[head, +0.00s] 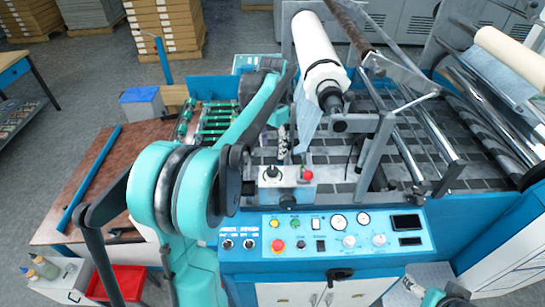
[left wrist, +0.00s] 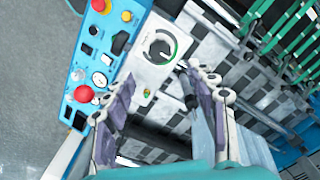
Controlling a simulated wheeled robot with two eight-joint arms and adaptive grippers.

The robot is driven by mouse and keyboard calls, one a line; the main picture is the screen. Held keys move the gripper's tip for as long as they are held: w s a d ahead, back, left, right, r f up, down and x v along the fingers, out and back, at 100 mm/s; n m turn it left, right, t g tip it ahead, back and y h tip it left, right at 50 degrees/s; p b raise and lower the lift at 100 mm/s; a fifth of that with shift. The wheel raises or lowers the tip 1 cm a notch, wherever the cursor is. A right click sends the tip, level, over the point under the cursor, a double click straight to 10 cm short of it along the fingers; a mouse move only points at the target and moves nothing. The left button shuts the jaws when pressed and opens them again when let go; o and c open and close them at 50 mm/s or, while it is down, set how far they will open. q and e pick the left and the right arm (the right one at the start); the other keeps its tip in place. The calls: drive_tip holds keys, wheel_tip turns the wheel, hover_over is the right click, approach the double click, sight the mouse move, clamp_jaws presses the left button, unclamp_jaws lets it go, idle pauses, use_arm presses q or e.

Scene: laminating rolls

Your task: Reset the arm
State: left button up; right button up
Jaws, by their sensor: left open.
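My left arm reaches in from the left of the head view, over the laminating machine (head: 325,250). My left gripper (left wrist: 163,95) shows best in the left wrist view, with its two purple-padded fingers spread apart and nothing between them. In that view it hangs over a pale box with a round dial (left wrist: 158,47). In the head view my left arm partly covers the machine, and the fingers are hard to make out. A small part of my right arm shows at the bottom right edge, where its gripper (head: 428,294) is too cut off to read.
A white film roll (head: 315,50) stands on the machine's frame, and a cream roll (head: 508,52) is at the far right. A wooden table (head: 115,165) with a blue bar (head: 92,175) is at left. Stacked cardboard (head: 165,25) stands behind. A red bin (head: 122,283) is at lower left.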

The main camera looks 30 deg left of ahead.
use_arm(q)
drive_tip(key=shift+r, duration=0.95)
drive_tip(key=shift+d, duration=0.1)
drive_tip(key=s+d+f+n+t+b, duration=0.1)
drive_tip(key=s+d+f+t+b, duration=0.2)
drive_tip(key=s+d+f+b, duration=0.4)
drive_tip(key=s+d+f+n+t+b, duration=0.1)
drive_tip(key=s+d+f+t+b, duration=0.3)
drive_tip(key=s+d+f+b, duration=0.4)
drive_tip(key=s+f+b, duration=0.1)
drive_tip(key=s+f, duration=0.3)
drive_tip(key=f, duration=0.3)
drive_tip(key=shift+d+f+n, duration=0.3)
drive_tip(key=shift+n, duration=0.1)
